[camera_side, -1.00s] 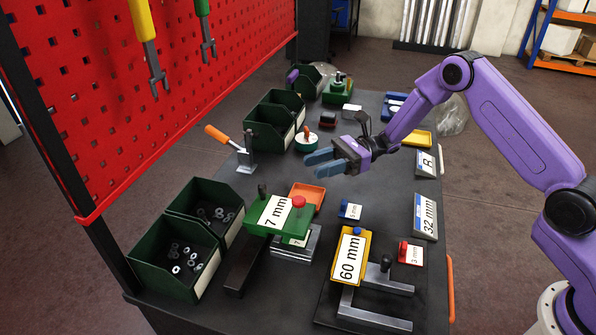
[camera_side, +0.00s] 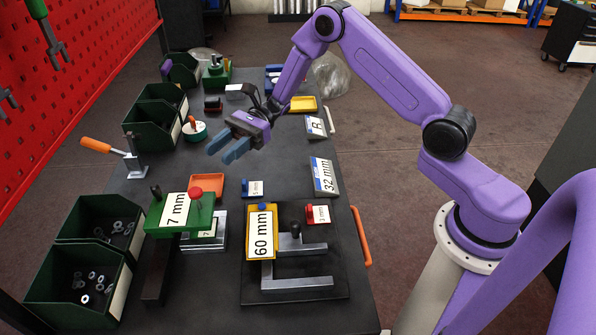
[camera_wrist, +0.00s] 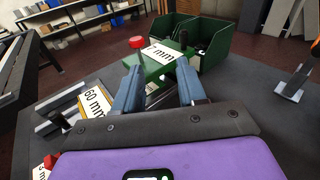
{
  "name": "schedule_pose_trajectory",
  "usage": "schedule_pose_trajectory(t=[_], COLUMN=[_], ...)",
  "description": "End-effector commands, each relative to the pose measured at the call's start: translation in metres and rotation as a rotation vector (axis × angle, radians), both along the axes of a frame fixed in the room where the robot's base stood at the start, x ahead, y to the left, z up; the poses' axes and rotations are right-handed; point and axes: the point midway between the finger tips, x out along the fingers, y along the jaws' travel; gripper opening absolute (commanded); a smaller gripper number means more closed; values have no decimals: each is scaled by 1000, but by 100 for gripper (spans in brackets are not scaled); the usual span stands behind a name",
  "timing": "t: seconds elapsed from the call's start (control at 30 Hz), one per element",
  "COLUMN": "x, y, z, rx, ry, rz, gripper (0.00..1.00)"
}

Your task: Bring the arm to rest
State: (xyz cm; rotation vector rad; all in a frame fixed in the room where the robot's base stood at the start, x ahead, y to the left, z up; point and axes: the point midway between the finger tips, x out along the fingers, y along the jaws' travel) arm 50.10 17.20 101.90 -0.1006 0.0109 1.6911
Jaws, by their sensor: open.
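My gripper (camera_side: 228,147) hangs above the middle of the black table (camera_side: 285,175) in the side view. Its two blue fingers are apart, with nothing between them. They point to the left and toward the near side. In the wrist view the gripper (camera_wrist: 157,85) also shows open and empty. Beyond its fingers stands the green block labelled 7 mm (camera_wrist: 157,55) with a red knob. My purple arm is bent, with its elbow high on the right in the side view.
The yellow plate labelled 60 mm (camera_side: 262,243) and a 32 mm sign (camera_side: 324,176) stand nearer. Green bins (camera_side: 80,262) line the left edge. A toggle clamp with an orange handle (camera_side: 97,145) stands left of the gripper. An orange tray (camera_side: 205,186) lies below.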

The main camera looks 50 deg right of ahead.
Motion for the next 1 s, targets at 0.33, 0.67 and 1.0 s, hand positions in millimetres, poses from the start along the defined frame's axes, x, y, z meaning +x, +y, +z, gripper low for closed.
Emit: schedule_pose_trajectory(t=[0.33,0.67,1.0], x=[-154,-270,-327], y=[28,-21,-90], z=[33,43,49], rx=[-268,-421,-439], ry=[-368,-853,-1466], rz=[592,1142,1639], gripper=[40,40,40])
